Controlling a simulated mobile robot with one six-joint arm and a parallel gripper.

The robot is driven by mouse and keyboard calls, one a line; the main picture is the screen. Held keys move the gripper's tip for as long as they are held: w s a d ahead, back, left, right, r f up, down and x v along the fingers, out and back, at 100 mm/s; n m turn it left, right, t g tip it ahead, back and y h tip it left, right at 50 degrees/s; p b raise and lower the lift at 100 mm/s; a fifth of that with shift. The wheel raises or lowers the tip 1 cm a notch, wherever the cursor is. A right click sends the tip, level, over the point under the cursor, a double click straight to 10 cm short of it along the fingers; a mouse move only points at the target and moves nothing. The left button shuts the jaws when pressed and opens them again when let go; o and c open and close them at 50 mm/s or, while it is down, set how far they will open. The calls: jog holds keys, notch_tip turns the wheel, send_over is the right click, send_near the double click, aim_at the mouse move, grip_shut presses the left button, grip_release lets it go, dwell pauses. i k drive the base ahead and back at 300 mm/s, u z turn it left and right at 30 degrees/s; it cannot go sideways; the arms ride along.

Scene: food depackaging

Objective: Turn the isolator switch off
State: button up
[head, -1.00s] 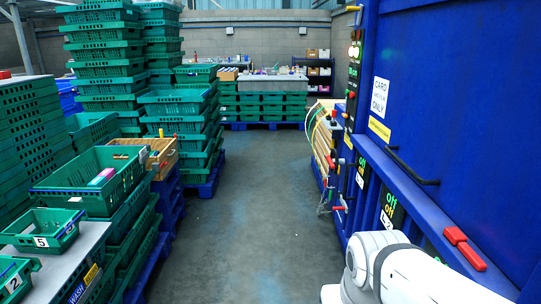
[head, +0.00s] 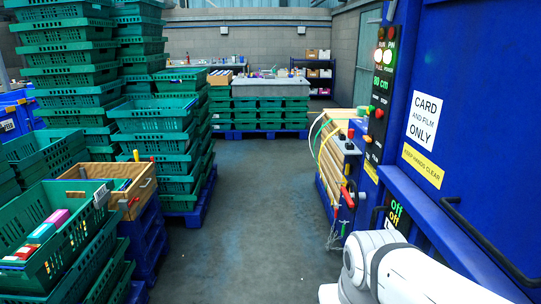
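A red lever handle (head: 347,196) sits low on the end of the blue machine with wooden slats, right of centre. A smaller red part (head: 351,133) shows above it. I cannot tell which, if either, is the isolator switch. A black control panel (head: 384,83) on the big blue machine has lit red and green lamps, an "80 cm" display and several buttons. A lower dark panel (head: 397,214) shows green "Off" text, partly hidden by my white arm at bottom right. My gripper is out of view.
The big blue machine (head: 480,110) with a black rail (head: 488,243) walls the right side. Stacks of green crates (head: 66,75) on blue pallets (head: 190,205) line the left. Loose cords (head: 322,140) hang by the slatted machine. The grey floor (head: 245,230) between is clear.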

aim_at(348, 171)
jog(key=z, duration=0.1)
jog(key=i, duration=3.6)
jog(key=z, duration=0.1)
